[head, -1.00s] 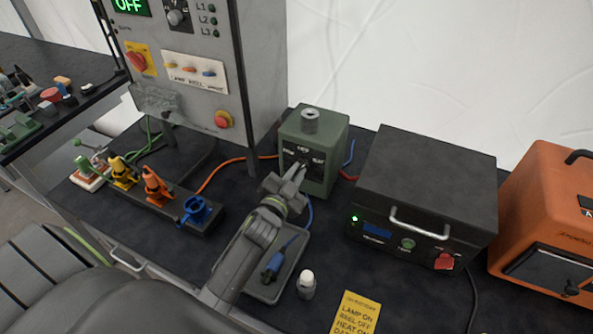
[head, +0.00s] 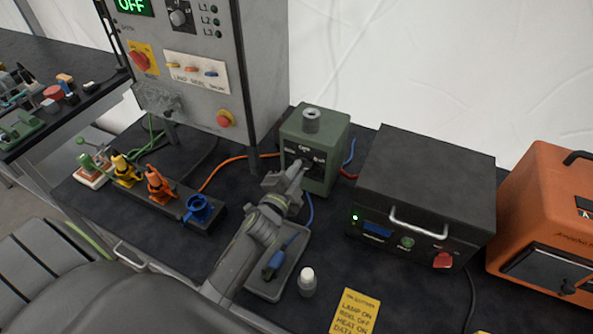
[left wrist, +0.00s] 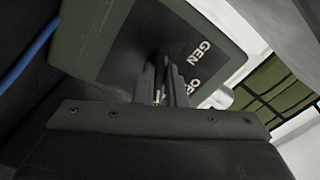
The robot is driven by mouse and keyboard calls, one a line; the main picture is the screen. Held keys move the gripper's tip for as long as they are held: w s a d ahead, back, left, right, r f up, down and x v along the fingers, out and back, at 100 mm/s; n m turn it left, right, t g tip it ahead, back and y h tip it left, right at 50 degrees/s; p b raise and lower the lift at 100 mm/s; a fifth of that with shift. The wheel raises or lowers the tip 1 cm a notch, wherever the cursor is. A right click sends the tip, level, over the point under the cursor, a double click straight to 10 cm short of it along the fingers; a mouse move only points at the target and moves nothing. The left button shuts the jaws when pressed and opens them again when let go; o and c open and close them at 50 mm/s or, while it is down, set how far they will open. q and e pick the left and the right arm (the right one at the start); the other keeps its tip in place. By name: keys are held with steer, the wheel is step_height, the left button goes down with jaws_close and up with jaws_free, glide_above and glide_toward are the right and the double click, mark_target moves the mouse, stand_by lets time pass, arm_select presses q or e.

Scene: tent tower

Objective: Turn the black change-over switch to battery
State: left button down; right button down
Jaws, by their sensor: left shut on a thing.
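The black change-over switch (left wrist: 160,66) is on the front of the green box (head: 320,132), which has a grey cylinder on top. White labels sit around the switch; GEN and part of OFF read in the left wrist view. My left gripper (head: 298,172) is at this front face, its fingers closed around the switch knob. In the left wrist view the fingers (left wrist: 162,85) reach the panel and mostly hide the knob. I cannot tell which label its pointer faces. My right gripper is not in view.
A black box (head: 425,175) with a handle and red switch stands to the right, beside an orange case (head: 548,215). A grey panel cabinet (head: 205,60) and coloured plugs are to the left. A tray (head: 280,270), a small white-capped bottle (head: 307,281) and a yellow card (head: 355,312) lie in front.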

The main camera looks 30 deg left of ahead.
arm_select(q)
steer(key=c, duration=1.5)
jaws_free()
steer(key=s, duration=1.1)
steer(key=s+d+p, duration=0.1)
steer(key=s, duration=0.5)
steer(key=shift+s, duration=0.15)
